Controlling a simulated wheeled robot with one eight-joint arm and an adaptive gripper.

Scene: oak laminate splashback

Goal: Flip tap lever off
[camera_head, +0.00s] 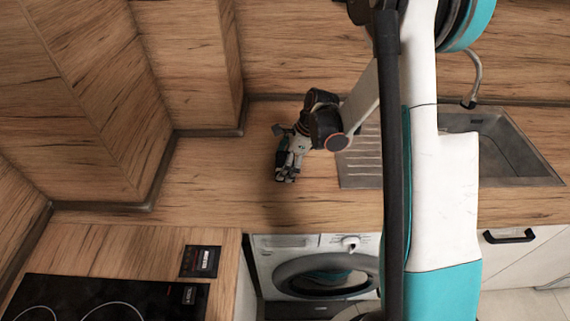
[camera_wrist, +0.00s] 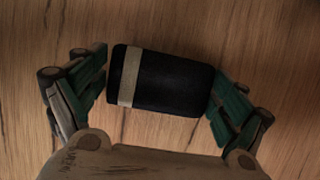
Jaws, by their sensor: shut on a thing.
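The tap (camera_head: 476,75) shows as a thin, curved grey spout behind the sink, at the upper right of the head view. I cannot make out its lever, and my arm covers part of the area beside it. My gripper (camera_head: 286,174) is low over the wooden worktop, left of the sink and well away from the tap. In the wrist view, my gripper (camera_wrist: 160,85) is shut on a black cylinder (camera_wrist: 172,82) with a beige band near its left end. A finger presses each end of it. The tap is not in the wrist view.
The sink (camera_head: 545,172) with its ribbed drainer (camera_head: 360,172) is set in the worktop (camera_head: 220,180). A black hob (camera_head: 60,295) lies at the lower left, with a small dark panel (camera_head: 200,262) near it. A washing machine (camera_head: 290,262) stands below. Wood panels rise behind.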

